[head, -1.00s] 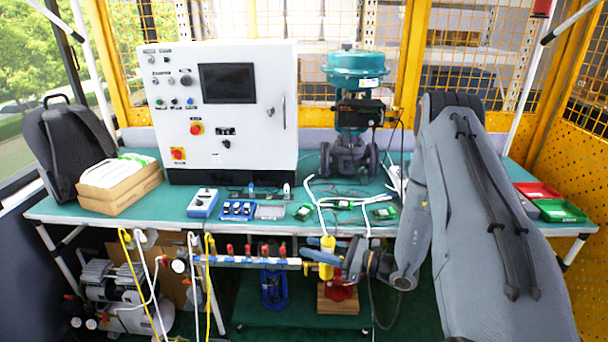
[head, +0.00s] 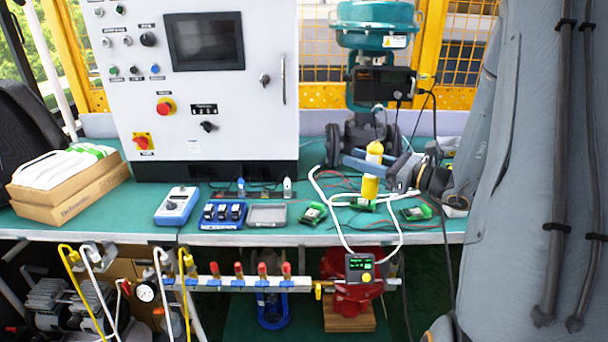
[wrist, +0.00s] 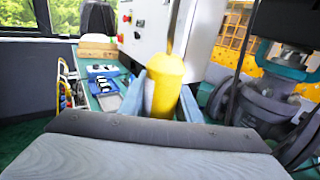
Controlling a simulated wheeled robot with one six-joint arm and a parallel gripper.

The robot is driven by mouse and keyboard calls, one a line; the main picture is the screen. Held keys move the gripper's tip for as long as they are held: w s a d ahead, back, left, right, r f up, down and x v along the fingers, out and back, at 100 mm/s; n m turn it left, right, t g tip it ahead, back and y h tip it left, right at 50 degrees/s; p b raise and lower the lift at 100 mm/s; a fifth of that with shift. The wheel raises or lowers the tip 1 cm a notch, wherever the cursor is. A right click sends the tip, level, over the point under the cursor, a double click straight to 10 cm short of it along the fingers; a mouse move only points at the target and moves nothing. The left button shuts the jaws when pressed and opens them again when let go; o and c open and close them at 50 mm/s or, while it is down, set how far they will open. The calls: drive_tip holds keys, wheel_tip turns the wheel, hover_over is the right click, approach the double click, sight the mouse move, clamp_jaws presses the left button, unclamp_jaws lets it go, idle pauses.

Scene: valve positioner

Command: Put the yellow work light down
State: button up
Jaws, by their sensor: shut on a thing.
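The yellow work light (head: 370,188) is upright between the blue fingers of my gripper (head: 374,166), over the green bench top (head: 335,230). One finger crosses its middle, so yellow shows above and below it. In the wrist view the work light (wrist: 163,88) stands between the two blue fingers (wrist: 162,100), which are shut on it. Its lower end is near a small green circuit board (head: 362,205). I cannot tell whether it touches the bench.
A teal valve actuator (head: 375,35) stands behind my gripper, and a white control cabinet (head: 205,90) at left. White tubing (head: 345,235) loops over the front edge beside a small display device (head: 360,268). Circuit boards (head: 312,214), a blue tray (head: 222,214) and a meter (head: 176,205) lie along the front.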

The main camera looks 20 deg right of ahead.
wheel_tip(320, 180, down, 10)
drive_tip(key=p, duration=0.1)
drive_tip(key=shift+w+d+r, duration=0.15)
drive_tip(key=shift+d+r, duration=0.1)
drive_tip(key=shift+f, duration=0.15)
idle(0.4)
drive_tip(key=o, duration=1.2)
drive_tip(key=shift+o, duration=0.2)
drive_tip(key=b+v, duration=0.2)
drive_tip(key=v, duration=1)
drive_tip(key=shift+a, duration=0.15)
